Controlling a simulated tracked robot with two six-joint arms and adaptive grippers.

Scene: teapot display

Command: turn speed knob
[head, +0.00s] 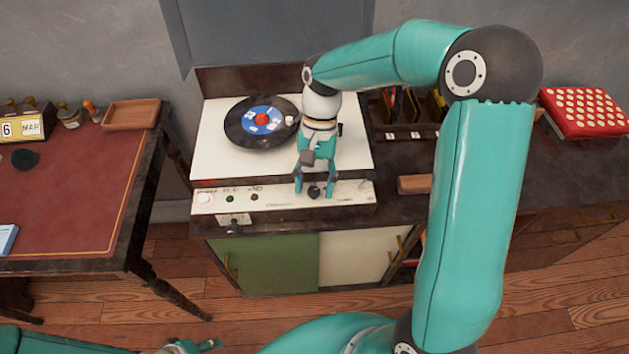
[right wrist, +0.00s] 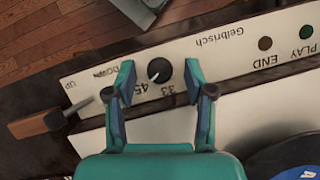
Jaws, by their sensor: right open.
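The speed knob (head: 314,191) is a small black round knob on the white front panel of the record player (head: 205,160). In the right wrist view the knob (right wrist: 159,70) has a white mark that seems to point down-left, toward the printed 45; 33 is printed beside it. My right gripper (head: 314,194) is open at the panel. Its fingers (right wrist: 160,76) stand on either side of the knob, with gaps visible between them and it. My left gripper (head: 195,347) is partly in view at the bottom edge, far from the player; its jaws are unclear.
A black record (head: 240,135) with a blue label lies on the player. A lever with a brown handle (right wrist: 40,124) sits beside the UP and DOWN marks. END and PLAY buttons are on the same panel. A red desk (head: 70,190) stands left; a red box (head: 585,112) is right.

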